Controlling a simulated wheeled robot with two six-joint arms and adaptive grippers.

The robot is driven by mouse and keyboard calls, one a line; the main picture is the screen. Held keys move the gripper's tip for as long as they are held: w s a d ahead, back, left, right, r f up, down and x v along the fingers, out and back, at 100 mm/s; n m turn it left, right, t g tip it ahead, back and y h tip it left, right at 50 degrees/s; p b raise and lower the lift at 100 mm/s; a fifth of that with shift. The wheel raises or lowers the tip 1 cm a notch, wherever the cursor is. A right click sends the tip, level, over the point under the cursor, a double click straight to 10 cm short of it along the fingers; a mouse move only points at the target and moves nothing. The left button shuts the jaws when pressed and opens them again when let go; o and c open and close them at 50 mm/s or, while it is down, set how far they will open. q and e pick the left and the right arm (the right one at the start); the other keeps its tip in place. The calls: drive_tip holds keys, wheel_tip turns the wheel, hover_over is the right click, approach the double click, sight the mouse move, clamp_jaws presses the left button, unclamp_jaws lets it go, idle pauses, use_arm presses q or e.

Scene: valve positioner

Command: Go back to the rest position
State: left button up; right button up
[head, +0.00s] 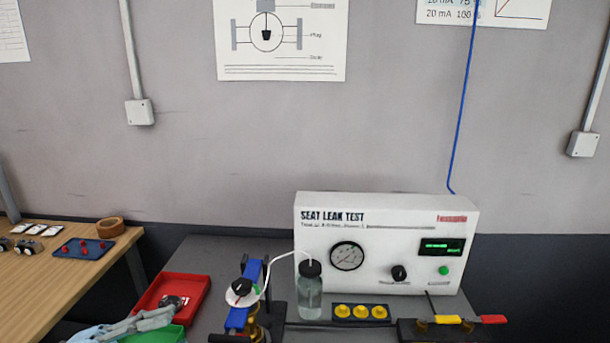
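My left gripper (160,319) is at the bottom left edge of the head view, grey and partly cut off. It is over or in front of a green tray (165,336) and the near side of a red tray (190,287). Its fingers are seen side-on, so I cannot tell whether they are open or shut, and no held object shows. My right gripper is not in view.
A white seat leak test box (385,275) stands at the back of the grey bench. A wooden table (60,275) stands left.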

use_arm(q)
drive_tip(key=w+a+f+n+t+y, duration=0.1)
drive_tip(key=w+n+t+y, duration=0.2)
drive_tip(key=n+t+y, duration=0.3)
drive_tip(key=w+a+n+t+y, duration=0.1)
drive_tip(key=w+n+t+y, duration=0.2)
drive_tip(key=n+t, duration=0.5)
drive_tip(key=a+f+n+g+y, duration=0.2)
drive_tip(key=a+f+n+y, duration=0.3)
drive_tip(key=f+n+y, duration=0.55)
drive_tip(key=s+d+f+n+g+y, duration=0.1)
drive_tip(key=s+d+f+n+g, duration=0.1)
drive_tip(key=s+f+g, duration=0.8)
drive_tip(key=s+d+f+n+g+y, duration=0.1)
drive_tip(key=s+d+f+g, duration=0.15)
drive_tip(key=s+f, duration=0.85)
drive_tip(key=s+a+f+g+b, duration=0.1)
drive_tip(key=s+f, duration=0.2)
drive_tip(key=f, duration=0.5)
drive_tip(key=s+a+f+g+b, duration=0.1)
drive_tip(key=s+f+g, duration=0.1)
drive_tip(key=f, duration=0.7)
drive_tip(key=s+f+b, duration=0.1)
drive_tip(key=s+f, duration=1.4)
drive_tip(key=shift+a+n+g, duration=0.35)
drive_tip(key=shift+a+n, duration=0.05)
drive_tip(key=shift+n, duration=0.05)
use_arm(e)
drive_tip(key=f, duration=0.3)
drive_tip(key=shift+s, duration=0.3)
